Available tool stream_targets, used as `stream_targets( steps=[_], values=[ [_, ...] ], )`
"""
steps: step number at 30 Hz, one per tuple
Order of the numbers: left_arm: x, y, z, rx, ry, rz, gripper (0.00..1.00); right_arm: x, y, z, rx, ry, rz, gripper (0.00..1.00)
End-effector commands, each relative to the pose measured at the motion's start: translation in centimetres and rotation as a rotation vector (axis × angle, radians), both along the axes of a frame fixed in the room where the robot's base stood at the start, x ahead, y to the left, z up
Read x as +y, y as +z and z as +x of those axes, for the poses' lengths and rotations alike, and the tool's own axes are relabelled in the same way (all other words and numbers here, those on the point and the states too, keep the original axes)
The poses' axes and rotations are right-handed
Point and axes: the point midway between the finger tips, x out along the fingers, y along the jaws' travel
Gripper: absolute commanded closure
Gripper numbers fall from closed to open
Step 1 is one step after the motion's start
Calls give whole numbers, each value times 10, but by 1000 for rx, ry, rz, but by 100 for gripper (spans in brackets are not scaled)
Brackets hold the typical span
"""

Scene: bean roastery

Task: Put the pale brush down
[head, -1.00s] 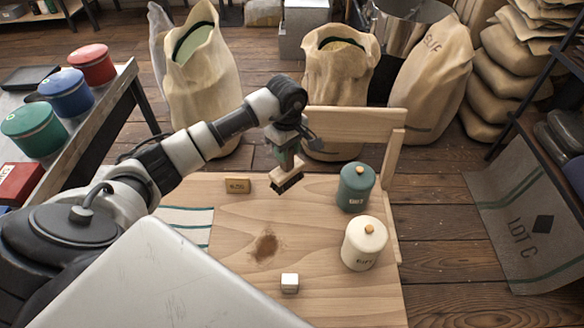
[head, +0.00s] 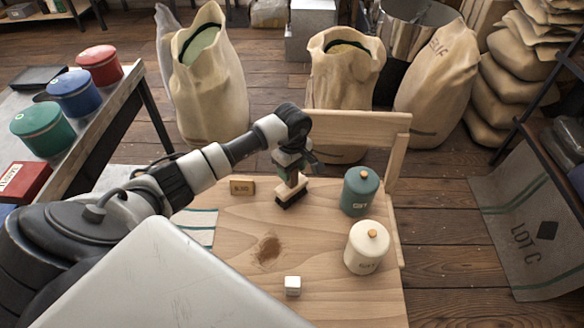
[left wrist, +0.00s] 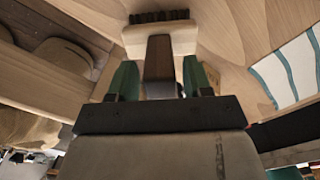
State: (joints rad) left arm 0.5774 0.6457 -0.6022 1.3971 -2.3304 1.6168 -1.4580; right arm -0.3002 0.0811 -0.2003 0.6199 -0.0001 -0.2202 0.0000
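The pale brush (head: 293,191) has a cream block, dark bristles and a brown handle. In the head view it stands bristles down on the wooden table (head: 340,298), behind a brown powder patch (head: 267,249). My left gripper (head: 293,169) is just above it, around the upper part of the handle. In the left wrist view the brush (left wrist: 160,37) lies ahead of the green fingers (left wrist: 160,79). A narrow gap shows on each side of the handle, so the fingers look open. My right gripper is not in view.
A small wooden label block (head: 242,187) stands left of the brush. A green canister (head: 360,193) and a cream canister (head: 366,252) are on the right. A white cube (head: 292,285) is near the front, a striped cloth (head: 200,228) at left. Sacks stand behind the table.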

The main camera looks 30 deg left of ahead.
Motion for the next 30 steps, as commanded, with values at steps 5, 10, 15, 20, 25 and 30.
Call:
stream_targets(
  steps=[5,10,15,20,25,30],
  values=[
    [0,0,0,0,0,0,43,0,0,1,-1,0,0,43],
    [0,2,0,0,0,-1,43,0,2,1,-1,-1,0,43],
    [1,18,1,-5,0,2,43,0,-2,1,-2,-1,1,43],
    [1,53,1,-6,-2,3,43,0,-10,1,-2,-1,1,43],
    [1,89,1,-7,0,2,43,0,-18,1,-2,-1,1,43],
    [0,113,1,-3,0,0,43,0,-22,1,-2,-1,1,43]
  ],
)
